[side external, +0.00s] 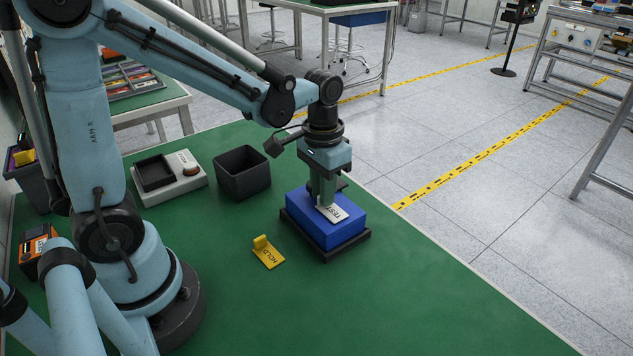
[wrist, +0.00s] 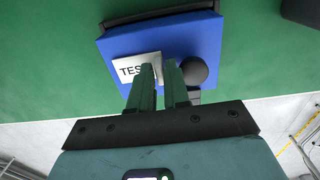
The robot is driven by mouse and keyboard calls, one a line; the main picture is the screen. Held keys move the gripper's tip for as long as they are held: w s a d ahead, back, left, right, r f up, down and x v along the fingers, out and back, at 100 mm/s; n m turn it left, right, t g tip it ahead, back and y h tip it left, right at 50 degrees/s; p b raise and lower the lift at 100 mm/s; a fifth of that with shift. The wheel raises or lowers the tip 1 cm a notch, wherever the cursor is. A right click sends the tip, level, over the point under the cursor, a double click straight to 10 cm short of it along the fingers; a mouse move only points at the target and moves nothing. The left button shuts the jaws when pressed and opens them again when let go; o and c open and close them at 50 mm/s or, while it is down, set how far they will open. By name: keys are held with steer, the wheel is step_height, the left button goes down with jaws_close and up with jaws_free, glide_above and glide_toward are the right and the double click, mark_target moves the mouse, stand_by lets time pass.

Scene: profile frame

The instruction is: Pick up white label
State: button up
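The white label (side external: 335,213), printed TEST, lies on top of a blue block (side external: 336,235), near its left front side. In the wrist view the label (wrist: 127,72) is partly covered by my fingers. My gripper (side external: 325,203) points straight down over the block, with its fingertips at the label. In the wrist view the two fingers (wrist: 160,66) are close together with a narrow gap between them, at the label's right side. I cannot tell whether they are closed on part of the label. A dark round knob (wrist: 194,71) shows just right of the fingers.
The block sits in a low black tray (side external: 350,248). A yellow HOLD tag (side external: 268,256) lies to its left front. A black open bin (side external: 242,172) and a grey fixture (side external: 181,181) stand behind left. The green table is clear at the front right.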

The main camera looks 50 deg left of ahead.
steer(key=shift+f, duration=0.2)
jaws_close()
steer(key=shift+r, duration=0.15)
steer(key=shift+r, duration=0.55)
steer(key=r, duration=0.3)
steer(key=shift+s+d+r, duration=0.1)
steer(key=shift+s+d, duration=0.1)
steer(key=shift+d, duration=0.1)
steer(key=s+d+r, duration=0.6)
steer(key=d+r, duration=0.1)
steer(key=d, duration=0.2)
step_height(320, 180, up, 8)
steer(key=shift+w+d+f, duration=0.2)
steer(key=shift+f, duration=0.05)
